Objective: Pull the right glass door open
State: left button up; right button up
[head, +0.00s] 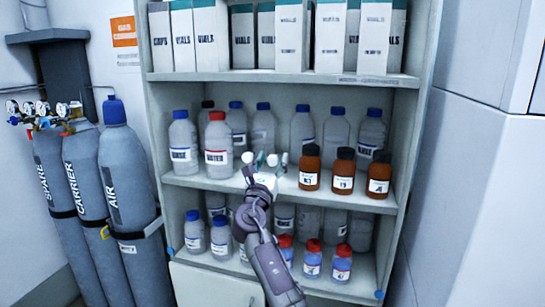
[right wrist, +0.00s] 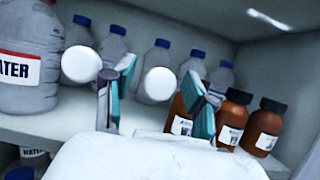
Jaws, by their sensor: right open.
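Two round white knobs show in front of the middle shelf in the head view. The clear door panes themselves cannot be made out. The right knob (head: 272,160) also shows in the right wrist view (right wrist: 160,84), and the left knob (head: 247,157) shows there too (right wrist: 81,64). My right gripper (head: 271,166) is open, its teal-padded fingers (right wrist: 162,98) spread on either side of the right knob. The left knob is outside the fingers. I cannot tell whether the pads touch the right knob. My left gripper is not in view.
The cabinet (head: 153,125) holds white boxes on top and bottles below. Brown bottles (head: 343,170) stand right of my gripper, a red-capped bottle (head: 218,143) left of it. Grey gas cylinders (head: 125,180) stand left of the cabinet, a pale wall or cabinet (head: 480,170) right.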

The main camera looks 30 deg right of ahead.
jog(key=shift+w+d+r, duration=0.1)
jog(key=shift+w+d, duration=0.05)
jog(key=shift+d, duration=0.05)
grip_shut()
jog(key=shift+a, duration=0.1)
